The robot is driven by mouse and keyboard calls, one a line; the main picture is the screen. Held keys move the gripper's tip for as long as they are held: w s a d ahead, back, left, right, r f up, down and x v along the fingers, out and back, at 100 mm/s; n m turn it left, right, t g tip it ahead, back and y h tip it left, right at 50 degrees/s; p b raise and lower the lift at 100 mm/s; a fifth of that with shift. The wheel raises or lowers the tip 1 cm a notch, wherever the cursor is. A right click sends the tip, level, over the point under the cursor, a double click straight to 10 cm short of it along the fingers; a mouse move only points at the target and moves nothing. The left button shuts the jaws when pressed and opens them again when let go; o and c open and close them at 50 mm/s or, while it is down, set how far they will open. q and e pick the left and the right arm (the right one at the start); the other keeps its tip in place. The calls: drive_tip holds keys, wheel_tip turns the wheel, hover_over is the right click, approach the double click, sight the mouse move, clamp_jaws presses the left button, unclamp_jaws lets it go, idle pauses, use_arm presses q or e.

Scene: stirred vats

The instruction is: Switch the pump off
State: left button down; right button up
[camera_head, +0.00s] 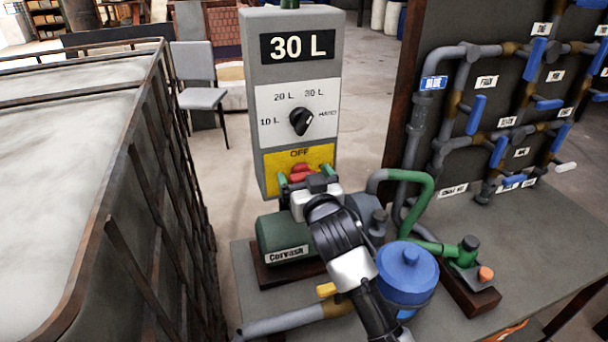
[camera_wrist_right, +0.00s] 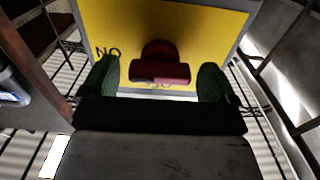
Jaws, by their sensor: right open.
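The pump's switch is a red knob (camera_head: 301,171) on the yellow panel (camera_head: 318,157) at the foot of a grey control post; "OFF" is printed above it. My right gripper (camera_head: 307,175) is at the panel, its two green fingers apart on either side of the knob. In the right wrist view the red knob (camera_wrist_right: 160,68) sits between the open fingers (camera_wrist_right: 158,80), with a gap on both sides. That view also shows "NO" on the panel; other lettering is partly hidden by the knob. The green pump (camera_head: 283,238), labelled "Corvash", stands below, partly behind my arm. My left gripper is not in view.
The grey post (camera_head: 253,120) carries a "30 L" display (camera_head: 298,46) and a black dial (camera_head: 301,121). A caged tank (camera_head: 70,180) stands at left. A blue canister (camera_head: 406,272), green pipe and a valve board (camera_head: 500,110) are at right.

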drive_tip(key=shift+w+a, duration=0.1)
drive_tip(key=shift+w, duration=0.3)
drive_tip(key=c, duration=0.9)
